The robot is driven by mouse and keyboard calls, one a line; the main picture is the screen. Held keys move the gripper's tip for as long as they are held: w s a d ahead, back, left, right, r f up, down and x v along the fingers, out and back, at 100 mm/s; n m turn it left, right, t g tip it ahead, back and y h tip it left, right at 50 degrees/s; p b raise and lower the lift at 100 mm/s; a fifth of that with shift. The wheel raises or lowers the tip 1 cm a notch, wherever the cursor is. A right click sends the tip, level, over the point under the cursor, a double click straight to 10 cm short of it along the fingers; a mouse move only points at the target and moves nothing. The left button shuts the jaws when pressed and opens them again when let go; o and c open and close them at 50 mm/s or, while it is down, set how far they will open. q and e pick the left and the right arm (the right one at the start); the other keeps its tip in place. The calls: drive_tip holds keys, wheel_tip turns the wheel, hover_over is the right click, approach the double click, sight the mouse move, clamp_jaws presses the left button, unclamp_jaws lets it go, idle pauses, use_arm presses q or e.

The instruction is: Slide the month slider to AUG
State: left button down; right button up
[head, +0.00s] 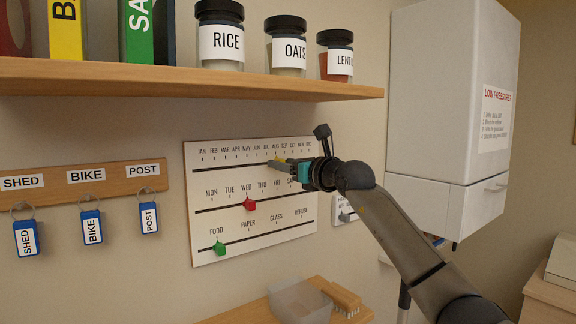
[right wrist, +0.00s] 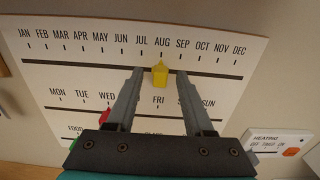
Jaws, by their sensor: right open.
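The month slider is a small yellow pointer (right wrist: 160,74) on the top track of the white board (head: 200,240). In the right wrist view its tip points up at the tick under AUG. In the head view the pointer (head: 279,160) is partly hidden by my right gripper. My right gripper (right wrist: 160,75) is open, with one fingertip on each side of the yellow pointer and a gap showing on both sides. It also shows in the head view (head: 281,164), close to the board. My left gripper is in neither view.
A red slider (head: 249,204) sits near WED and a green slider (head: 219,248) near FOOD on the lower tracks. A shelf (head: 200,80) with jars is above. A heating panel (right wrist: 277,145) is right of the board.

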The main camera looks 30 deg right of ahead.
drive_tip(key=shift+s, duration=0.1)
drive_tip(key=s+d+b, duration=0.2)
drive_tip(key=s+b, duration=0.3)
drive_tip(key=s, duration=1)
